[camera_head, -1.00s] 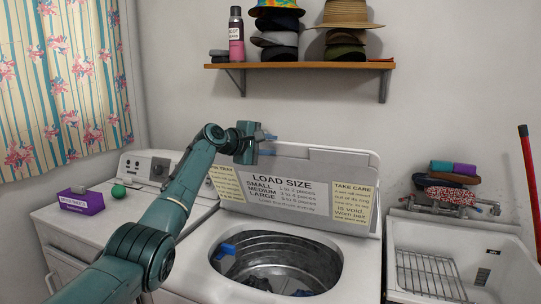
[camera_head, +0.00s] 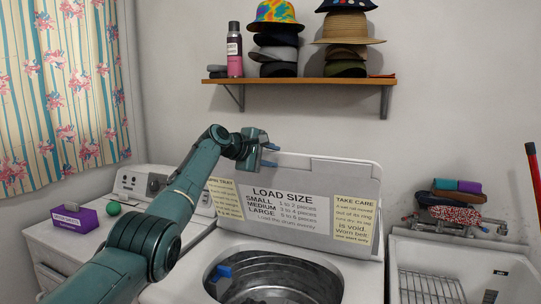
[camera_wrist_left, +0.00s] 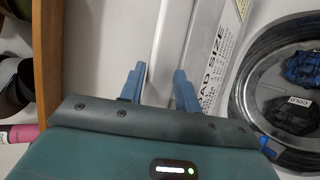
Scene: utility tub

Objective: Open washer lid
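The washer lid (camera_head: 320,178) stands raised at the back of the white washer (camera_head: 364,280), with its LOAD SIZE label facing forward. The drum opening (camera_head: 275,262) below it is uncovered. My left gripper (camera_head: 270,155) is at the lid's upper left corner, with its blue fingers pointing right. In the left wrist view the two fingers (camera_wrist_left: 159,82) are apart, and the lid's edge (camera_wrist_left: 178,40) runs just beyond and between them. I cannot tell whether they touch it. My right gripper is in neither view.
A wooden shelf (camera_head: 300,81) with hats and a spray can (camera_head: 234,50) is on the wall above. At left, a second white appliance (camera_head: 75,225) holds a purple box (camera_head: 75,217) and green ball (camera_head: 113,208). A utility tub (camera_head: 455,245) stands at right.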

